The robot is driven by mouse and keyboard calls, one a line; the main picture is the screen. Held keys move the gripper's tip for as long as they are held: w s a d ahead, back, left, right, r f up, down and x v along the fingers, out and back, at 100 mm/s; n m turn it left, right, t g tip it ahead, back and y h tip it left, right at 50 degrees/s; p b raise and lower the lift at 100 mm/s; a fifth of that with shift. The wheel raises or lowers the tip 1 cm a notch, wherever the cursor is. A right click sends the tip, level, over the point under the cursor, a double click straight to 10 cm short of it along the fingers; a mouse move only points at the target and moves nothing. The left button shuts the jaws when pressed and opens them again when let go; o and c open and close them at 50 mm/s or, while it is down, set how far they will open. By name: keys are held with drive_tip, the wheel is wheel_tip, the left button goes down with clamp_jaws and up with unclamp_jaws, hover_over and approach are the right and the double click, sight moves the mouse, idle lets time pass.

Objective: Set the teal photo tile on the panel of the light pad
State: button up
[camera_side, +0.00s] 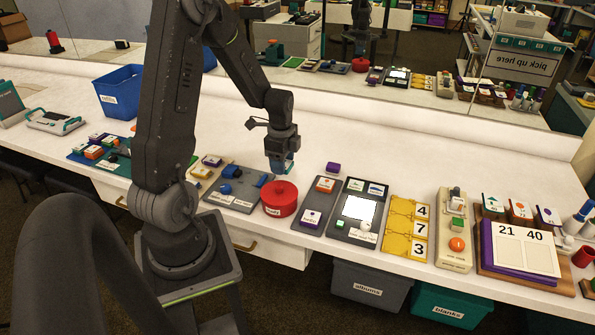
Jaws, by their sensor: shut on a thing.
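My gripper (281,168) points down above the bench, just behind the red round pot (279,199). It is shut on a small teal piece, the teal photo tile (289,170), which is mostly hidden by the fingers. The tile is held up, apart from the pads around it. The light pad (340,230) is a dark grey board to the right of my gripper. Its panel (358,208) is a bright white rectangle and looks bare. Small labelled pieces sit on the pad behind the panel and in front of it.
Between the pot and the light pad lies a grey board (318,205) with orange and purple tiles. A purple block (333,168) lies behind it. Yellow number cards (405,228) lie right of the pad. A mirror (420,60) runs along the back. The bench behind the boards is clear.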

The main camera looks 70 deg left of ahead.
drive_tip(key=shift+s+a+r, duration=0.1)
drive_tip(key=shift+a+r, duration=0.1)
drive_tip(key=w+d+f, duration=0.1)
drive_tip(key=w+d, duration=0.5)
drive_tip(key=w, duration=0.3)
hover_over(359, 208)
wheel_tip(359, 208, down, 2)
drive_tip(key=shift+w+f, duration=0.1)
drive_tip(key=shift+f, duration=2.6)
drive_tip(key=o, duration=1)
